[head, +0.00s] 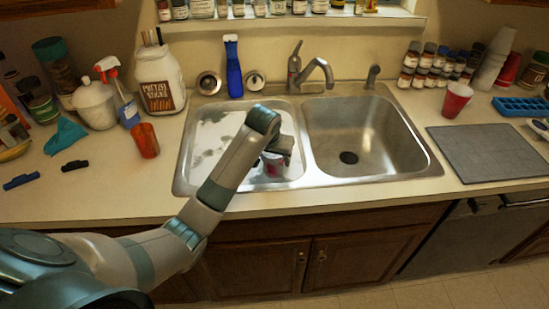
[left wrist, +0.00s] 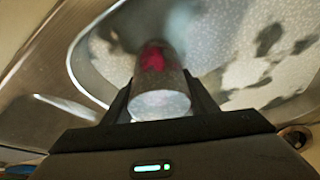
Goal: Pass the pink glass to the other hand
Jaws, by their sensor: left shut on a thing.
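The pink glass (head: 273,164) is over the left sink basin in the head view, partly hidden by my left gripper (head: 278,155). In the left wrist view the glass (left wrist: 158,85) sits between the two dark fingers of my left gripper (left wrist: 160,95), which is shut on it. Its near end looks pale and its far part pink-red. The left sink basin (head: 215,140) lies below it, with dark patches on its surface. My right gripper is not in view.
The right basin (head: 350,135) is empty. An orange cup (head: 145,140) stands left of the sink, and a red cup (head: 456,99) stands right of it near a grey mat (head: 487,152).

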